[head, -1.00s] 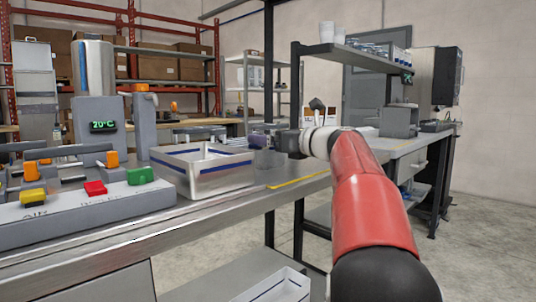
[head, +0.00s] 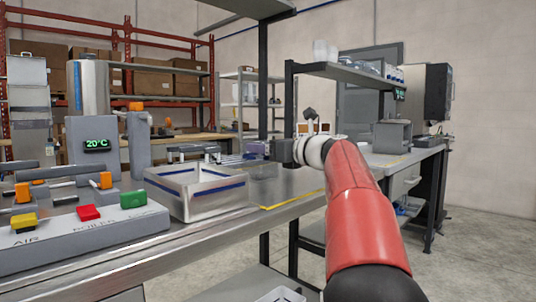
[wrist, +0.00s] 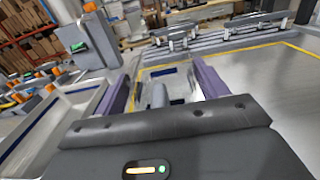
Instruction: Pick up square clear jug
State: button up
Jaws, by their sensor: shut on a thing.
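The square clear jug (wrist: 180,84) is between the two purple fingers of my gripper (wrist: 162,88) in the wrist view. A grey upright part, perhaps its handle, shows in front of the clear walls. My gripper is shut on the jug from both sides. In the head view the jug (head: 263,171) is a faint see-through shape below my gripper (head: 250,158), just behind and right of a metal tray. Whether its base touches the bench cannot be told.
The metal tray (head: 215,203) with blue stripes stands close left of the jug. A control panel (head: 90,226) with coloured switches is farther left. Dispenser rails (wrist: 180,36) lie beyond the jug. The yellow-lined bench top (wrist: 262,75) on the right is clear.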

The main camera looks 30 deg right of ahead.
notch_tip(320, 180, up, 17)
jog(key=p, duration=0.7)
jog(key=shift+r, duration=0.15)
